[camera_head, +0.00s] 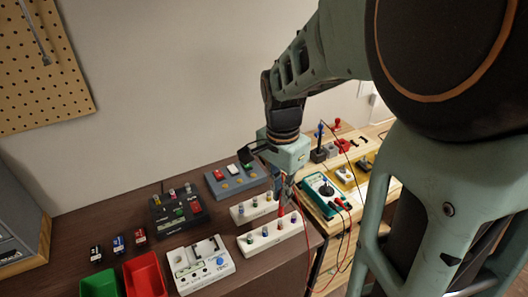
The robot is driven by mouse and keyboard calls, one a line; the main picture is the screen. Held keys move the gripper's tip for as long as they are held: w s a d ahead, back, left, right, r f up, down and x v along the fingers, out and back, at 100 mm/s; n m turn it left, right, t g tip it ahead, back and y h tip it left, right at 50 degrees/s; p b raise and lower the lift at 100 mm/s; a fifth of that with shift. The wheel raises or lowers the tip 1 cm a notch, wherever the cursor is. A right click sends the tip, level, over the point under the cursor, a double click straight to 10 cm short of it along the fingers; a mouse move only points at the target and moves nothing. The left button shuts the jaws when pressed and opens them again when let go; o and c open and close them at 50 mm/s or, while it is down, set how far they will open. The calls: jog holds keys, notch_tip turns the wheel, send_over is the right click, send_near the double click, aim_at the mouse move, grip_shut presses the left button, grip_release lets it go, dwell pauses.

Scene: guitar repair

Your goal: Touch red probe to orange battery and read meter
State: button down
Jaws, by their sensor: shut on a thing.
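My gripper (281,190) points down above the right end of two white battery holders. It is shut on the red probe (281,211), whose tip hangs low by the front white holder (262,243). I cannot tell whether the tip touches anything. Several small batteries stand in the front holder and in the rear white holder (243,219). They are too small to tell which is the orange battery. The teal multimeter (311,188) lies on the right, with red and black leads. Its display is too small to read.
Left on the dark bench (110,215) are a black charger (165,221), a grey tray (222,188), a white device (200,265) and red (145,275) and green (100,284) bins. A thin red wire hangs near my arm on the right. The bench's back left is clear.

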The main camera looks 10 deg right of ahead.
jog(key=shift+f+b, duration=0.35)
jog(key=shift+f, duration=0.25)
dwell(2.1)
jog(key=shift+r+p, duration=2.45)
jog(key=shift+r, duration=0.6)
jog(key=shift+d+f, duration=0.1)
jog(key=shift+f, duration=0.05)
